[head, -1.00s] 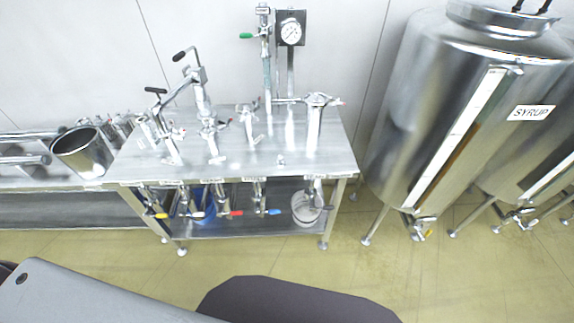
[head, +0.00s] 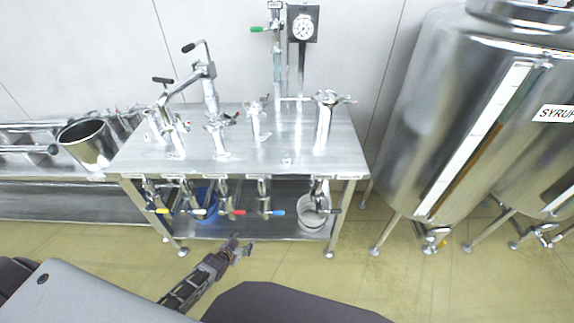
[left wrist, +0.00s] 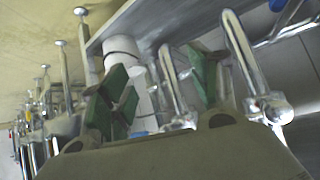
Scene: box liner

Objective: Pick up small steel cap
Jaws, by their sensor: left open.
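A small steel cap (head: 287,161) appears as a tiny shiny piece on the steel table top (head: 260,163), close to its front edge in the head view. Its exact shape is too small to tell. My left gripper (head: 241,247) is in front of the table, below and to the left of the cap in the picture. In the left wrist view, its green-padded fingers (left wrist: 158,88) are spread apart with nothing held between them. I cannot make out the cap in that view. My right gripper is not in view.
Several steel valve fittings (head: 217,135) stand on the table top. A large syrup tank (head: 440,110) stands right. A steel pot (head: 88,143) sits left. Floor in front is free.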

